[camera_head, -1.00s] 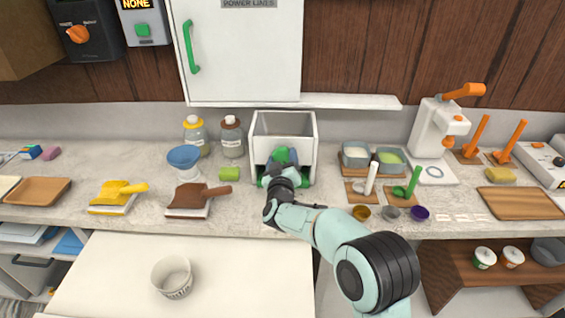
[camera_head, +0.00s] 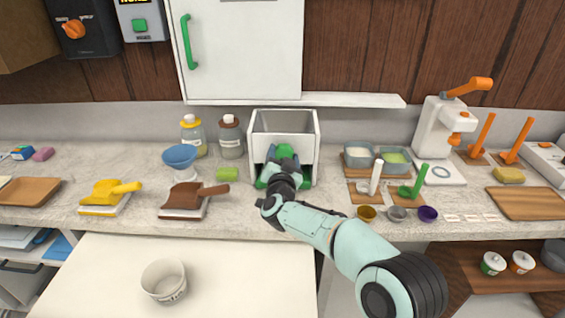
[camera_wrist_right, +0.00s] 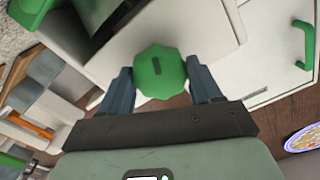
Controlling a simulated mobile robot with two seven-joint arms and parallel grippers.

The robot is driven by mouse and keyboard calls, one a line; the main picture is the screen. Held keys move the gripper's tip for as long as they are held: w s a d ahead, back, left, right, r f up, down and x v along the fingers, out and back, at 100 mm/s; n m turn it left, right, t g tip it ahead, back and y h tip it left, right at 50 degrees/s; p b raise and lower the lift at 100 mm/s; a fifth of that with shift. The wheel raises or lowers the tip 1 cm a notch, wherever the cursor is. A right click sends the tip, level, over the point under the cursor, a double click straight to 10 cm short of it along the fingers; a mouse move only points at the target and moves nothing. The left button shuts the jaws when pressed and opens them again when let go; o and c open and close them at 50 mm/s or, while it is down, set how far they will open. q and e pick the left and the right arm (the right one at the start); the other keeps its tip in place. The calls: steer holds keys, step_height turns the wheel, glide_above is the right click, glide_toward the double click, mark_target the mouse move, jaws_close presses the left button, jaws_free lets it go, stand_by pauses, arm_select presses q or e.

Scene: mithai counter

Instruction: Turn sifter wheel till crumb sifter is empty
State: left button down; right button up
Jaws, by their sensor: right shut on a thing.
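The crumb sifter (camera_head: 283,121) is a white open-topped box standing against the back wall of the counter. Its green wheel (camera_wrist_right: 160,71) is a faceted knob with a dark slot mark, on the sifter's front face. My right gripper (camera_wrist_right: 162,80) is shut on the wheel, one finger on each side of it. In the head view the wheel (camera_head: 286,151) shows just beyond my gripper. I see no crumbs in the visible part of the box; its floor is hidden. My left gripper is not in view.
A white cabinet (camera_head: 240,50) with a shelf hangs above.

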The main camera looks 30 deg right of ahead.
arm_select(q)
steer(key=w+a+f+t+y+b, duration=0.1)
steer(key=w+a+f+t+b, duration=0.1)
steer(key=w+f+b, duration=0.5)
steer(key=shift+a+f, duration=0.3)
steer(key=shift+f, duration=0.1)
arm_select(e)
steer(key=shift+f+m, duration=0.1)
steer(key=shift+m, duration=6.3)
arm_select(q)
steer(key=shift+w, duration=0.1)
arm_select(e)
steer(key=o, duration=1.1)
steer(key=shift+c, duration=0.2)
